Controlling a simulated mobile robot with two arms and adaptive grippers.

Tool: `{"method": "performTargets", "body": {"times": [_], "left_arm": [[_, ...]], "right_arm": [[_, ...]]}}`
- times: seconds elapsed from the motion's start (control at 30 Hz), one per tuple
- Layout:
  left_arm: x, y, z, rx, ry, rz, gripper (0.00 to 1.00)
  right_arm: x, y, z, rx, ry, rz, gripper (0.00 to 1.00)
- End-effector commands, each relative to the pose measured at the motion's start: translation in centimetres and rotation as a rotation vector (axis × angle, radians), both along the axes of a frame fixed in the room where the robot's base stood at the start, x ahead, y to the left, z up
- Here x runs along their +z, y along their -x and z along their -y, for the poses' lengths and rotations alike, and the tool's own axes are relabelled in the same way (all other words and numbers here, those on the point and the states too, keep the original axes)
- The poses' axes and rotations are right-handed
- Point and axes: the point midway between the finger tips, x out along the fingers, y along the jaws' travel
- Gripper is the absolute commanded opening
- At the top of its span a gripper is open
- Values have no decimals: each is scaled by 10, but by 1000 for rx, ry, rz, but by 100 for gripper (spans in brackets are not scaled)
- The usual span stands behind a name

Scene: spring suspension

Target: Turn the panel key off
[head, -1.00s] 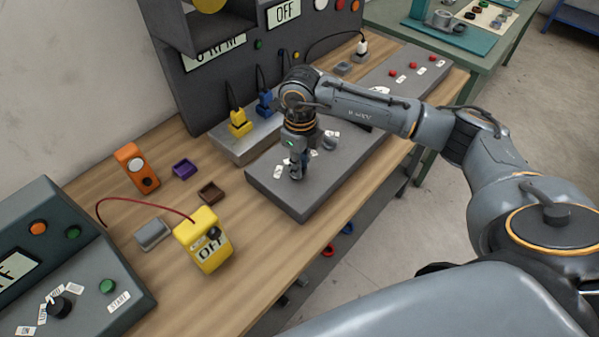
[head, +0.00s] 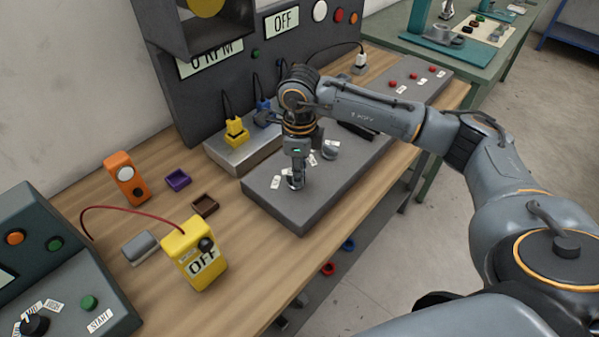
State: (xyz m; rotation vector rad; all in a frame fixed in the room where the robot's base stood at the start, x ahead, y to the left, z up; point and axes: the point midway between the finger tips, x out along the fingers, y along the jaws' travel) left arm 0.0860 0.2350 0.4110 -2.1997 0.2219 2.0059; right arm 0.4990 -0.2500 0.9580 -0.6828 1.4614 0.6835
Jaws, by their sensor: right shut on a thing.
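The grey control panel box (head: 315,205) lies on the wooden bench, with small white labels around its controls. My right gripper (head: 296,183) points straight down onto the left part of this box. It is shut on a small control there, probably the panel key, whose shape is mostly hidden by the fingers. A grey knob (head: 331,151) stands on the box just behind and to the right. The upright dark panel (head: 190,100) behind carries a display reading OFF (head: 282,20) and one reading 0 RPM (head: 210,58). My left gripper is out of view.
A yellow OFF meter (head: 194,256), an orange device (head: 126,177), and purple (head: 178,180) and brown (head: 205,206) trays stand left on the bench. Yellow (head: 236,132) and blue plugs with cables sit behind my gripper. A dark console (head: 60,270) fills the lower left.

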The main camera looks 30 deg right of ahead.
Motion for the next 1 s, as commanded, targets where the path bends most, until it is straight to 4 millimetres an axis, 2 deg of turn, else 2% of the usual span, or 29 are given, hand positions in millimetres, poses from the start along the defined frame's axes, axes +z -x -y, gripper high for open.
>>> {"method": "performTargets", "body": {"times": [0.17,0.2,0.3,0.67,0.77,1.0], "left_arm": [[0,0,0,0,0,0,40],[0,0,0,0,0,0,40],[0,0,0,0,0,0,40],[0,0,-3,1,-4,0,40],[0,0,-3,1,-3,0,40],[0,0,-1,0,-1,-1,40]], "right_arm": [[1,-1,0,1,0,4,0],[1,-1,0,1,0,4,21],[1,-1,0,1,0,3,38],[5,-1,0,-1,1,2,38],[17,-1,0,-1,0,4,38],[68,-2,0,0,-1,7,38]]}}
